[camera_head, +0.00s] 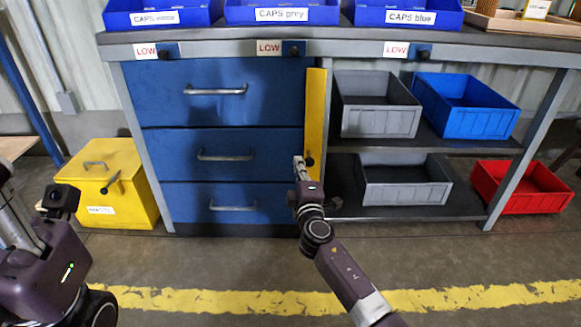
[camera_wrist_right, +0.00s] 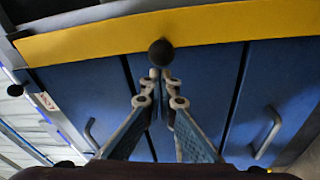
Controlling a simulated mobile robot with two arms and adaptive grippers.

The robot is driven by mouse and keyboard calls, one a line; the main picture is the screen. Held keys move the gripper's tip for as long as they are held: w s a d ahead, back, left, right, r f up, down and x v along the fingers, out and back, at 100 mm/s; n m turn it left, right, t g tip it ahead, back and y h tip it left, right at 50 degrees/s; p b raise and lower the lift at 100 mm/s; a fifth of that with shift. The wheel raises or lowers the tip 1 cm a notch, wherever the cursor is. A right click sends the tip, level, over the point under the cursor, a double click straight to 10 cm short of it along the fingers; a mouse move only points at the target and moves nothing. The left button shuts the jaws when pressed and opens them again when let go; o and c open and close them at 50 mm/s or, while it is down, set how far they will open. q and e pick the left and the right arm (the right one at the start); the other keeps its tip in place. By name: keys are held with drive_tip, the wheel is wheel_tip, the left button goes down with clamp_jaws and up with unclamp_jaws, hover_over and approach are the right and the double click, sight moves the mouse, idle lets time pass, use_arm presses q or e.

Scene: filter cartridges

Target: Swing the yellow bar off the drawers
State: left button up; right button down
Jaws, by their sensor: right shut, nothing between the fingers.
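The yellow bar (camera_head: 316,100) stands upright along the right edge of the blue drawers (camera_head: 215,105). In the right wrist view the bar (camera_wrist_right: 90,40) runs across the top of the picture, over the end of the drawer fronts. Its round black knob (camera_wrist_right: 161,52) is near the bar's lower end in the head view. My right gripper (camera_wrist_right: 160,76) is shut and empty, its fingertips close to the knob; I cannot tell whether they touch. All the drawers are closed. Part of my left arm shows at the left, but its fingers are not visible.
Grey bins (camera_head: 378,112), a blue bin (camera_head: 466,108) and a red bin (camera_head: 520,190) sit to the right of the drawers. A yellow box (camera_head: 108,200) stands on the floor at the left. Blue cap trays (camera_head: 282,13) line the bench top. The floor in front is clear.

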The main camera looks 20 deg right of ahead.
drive_tip(key=shift+s+d, duration=0.2)
drive_tip(key=shift+d, duration=0.1)
